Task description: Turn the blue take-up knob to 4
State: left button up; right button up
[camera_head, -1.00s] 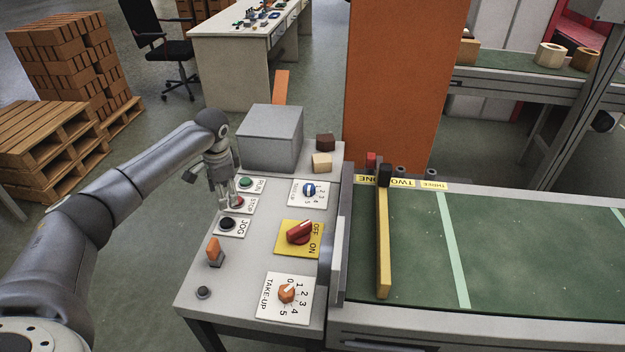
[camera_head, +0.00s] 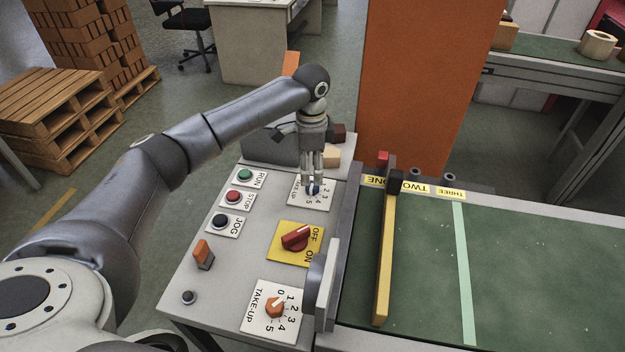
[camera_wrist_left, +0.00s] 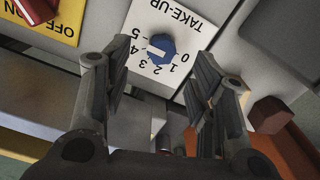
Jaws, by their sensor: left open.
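The blue take-up knob (camera_head: 314,190) sits on a white dial plate marked TAKE-UP at the back right of the grey control panel. My left gripper (camera_head: 313,180) points down at it from above and partly hides it and its numbers. In the left wrist view the blue knob (camera_wrist_left: 163,43) shows between the two open fingers (camera_wrist_left: 165,75), toward the top, with a clear gap on each side. Its white mark lies across the face. I cannot tell for sure which number it points to. My right gripper is not in view.
An orange take-up knob (camera_head: 275,307) is at the panel's front, and a red OFF/ON switch (camera_head: 296,238) on a yellow plate is between. RUN, STOP and JOG buttons line the left. A grey box (camera_head: 270,145) stands behind. The green conveyor (camera_head: 540,270) is at right.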

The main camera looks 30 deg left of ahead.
aim_at(312, 184)
pick_arm(q)
notch_tip(312, 184, down, 4)
jog(key=shift+w+r, duration=0.15)
jog(key=shift+r, duration=0.05)
notch_tip(312, 184, down, 2)
jog(key=shift+f, duration=0.1)
jog(key=c, duration=1)
jog(key=shift+p, duration=0.6)
jog(key=n+p, duration=0.1)
jog(key=p, duration=0.1)
jog(key=n+p, duration=0.3)
jog(key=p, duration=0.1)
jog(key=shift+d+r, duration=0.1)
jog(key=shift+r, duration=0.15)
jog(key=shift+f+n+p, duration=0.2)
jog(key=shift+n+p, duration=1.4)
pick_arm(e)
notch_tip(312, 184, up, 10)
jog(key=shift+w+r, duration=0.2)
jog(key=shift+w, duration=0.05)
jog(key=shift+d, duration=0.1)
